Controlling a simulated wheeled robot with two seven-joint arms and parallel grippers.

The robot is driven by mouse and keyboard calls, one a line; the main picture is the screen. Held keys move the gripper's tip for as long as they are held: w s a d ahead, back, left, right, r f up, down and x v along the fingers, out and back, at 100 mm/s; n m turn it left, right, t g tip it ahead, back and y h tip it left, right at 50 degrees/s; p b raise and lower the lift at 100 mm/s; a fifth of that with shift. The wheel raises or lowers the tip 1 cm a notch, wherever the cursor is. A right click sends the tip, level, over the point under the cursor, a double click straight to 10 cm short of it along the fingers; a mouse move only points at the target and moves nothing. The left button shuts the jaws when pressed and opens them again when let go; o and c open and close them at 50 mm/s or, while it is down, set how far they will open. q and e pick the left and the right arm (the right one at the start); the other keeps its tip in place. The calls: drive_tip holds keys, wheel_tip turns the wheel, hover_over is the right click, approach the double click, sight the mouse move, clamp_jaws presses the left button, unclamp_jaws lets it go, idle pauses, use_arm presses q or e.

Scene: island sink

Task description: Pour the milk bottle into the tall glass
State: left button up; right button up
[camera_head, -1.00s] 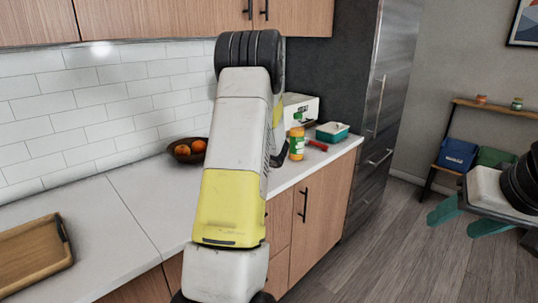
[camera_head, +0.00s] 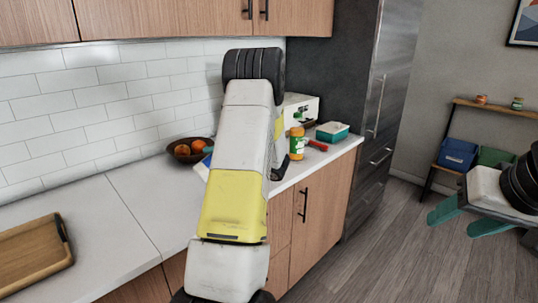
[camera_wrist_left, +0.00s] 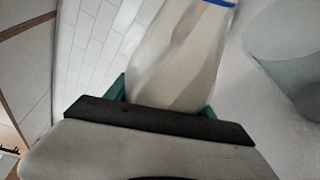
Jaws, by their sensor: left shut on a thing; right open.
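In the left wrist view, my left gripper (camera_wrist_left: 163,101) is shut on the milk bottle (camera_wrist_left: 180,55), a pale whitish bottle with a blue rim or cap at the top edge. The bottle looks tilted in this view. A translucent tall glass (camera_wrist_left: 288,55) is at the right edge, apart from the bottle and partly cut off. In the head view, my left arm hides the left gripper and the glass. A small blue-and-white patch shows beside the arm; I cannot tell what it is. My right gripper (camera_head: 453,226) is open and empty, over the floor at right.
On the counter (camera_head: 95,225) are a wooden tray (camera_head: 30,262), a bowl (camera_head: 182,157) of oranges, a jar (camera_head: 296,145), a white box (camera_head: 304,106) and a teal container (camera_head: 332,131). The counter between tray and bowl is clear. A shelf (camera_head: 505,110) stands far right.

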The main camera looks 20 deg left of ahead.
use_arm(q)
drive_tip(key=shift+s+a+r+m, duration=0.1)
drive_tip(key=shift+s+m, duration=0.05)
drive_tip(key=shift+m, duration=0.25)
drive_tip(key=shift+r+m+y, duration=0.6)
drive_tip(key=shift+r+m, duration=0.1)
drive_tip(key=shift+r, duration=0.25)
idle(4.2)
